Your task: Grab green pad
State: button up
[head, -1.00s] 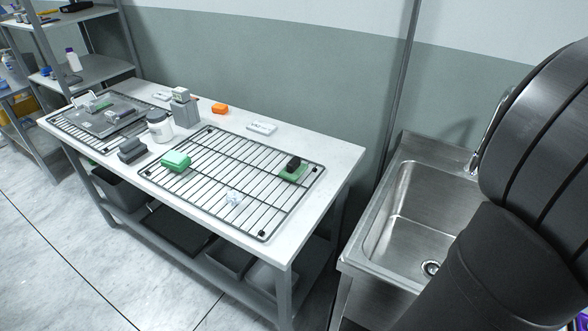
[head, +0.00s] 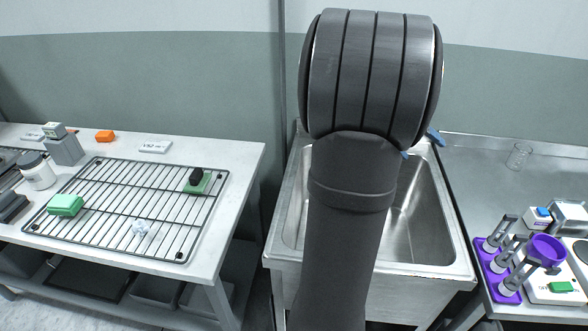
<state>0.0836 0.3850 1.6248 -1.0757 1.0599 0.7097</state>
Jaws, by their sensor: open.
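Several green things show in the head view. A flat green pad (head: 205,187) lies on the right part of the wire rack with a dark rounded object (head: 196,176) on top of it. A thicker green block (head: 66,204) sits at the left of the same wire rack (head: 144,162). A small green piece (head: 560,287) lies on a white device at the far right. I cannot tell from looks alone which one is the green pad meant. My gripper is not in view; only my dark arm links show, in front of the sink.
The rack lies on a white table (head: 235,155) with an orange block (head: 105,136), a white jar (head: 37,171) and a crumpled pale piece (head: 140,228). A steel sink (head: 430,232) stands right of the table. A purple stand (head: 500,270) is further right.

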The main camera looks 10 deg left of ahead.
jog(key=w+a+f+n+t, duration=0.25)
jog(key=a+n, duration=0.35)
jog(key=a, duration=0.4)
jog(key=w+a+f+n+t, duration=0.25)
jog(key=a+n, duration=0.25)
jog(key=a, duration=0.5)
jog(key=n+t+y, duration=0.6)
jog(key=n+y, duration=0.4)
jog(key=n, duration=1.8)
send_near(199, 175)
jog(key=x, duration=0.4)
jog(key=a+x, duration=0.1)
jog(key=x, duration=0.3)
jog(key=f+x, duration=0.1)
jog(key=x, duration=0.3)
jog(key=shift+w+a+f, duration=0.1)
jog(key=shift+a+f, duration=0.1)
jog(key=shift+a, duration=0.05)
jog(key=c, duration=1.1)
jog(key=shift+r, duration=0.1)
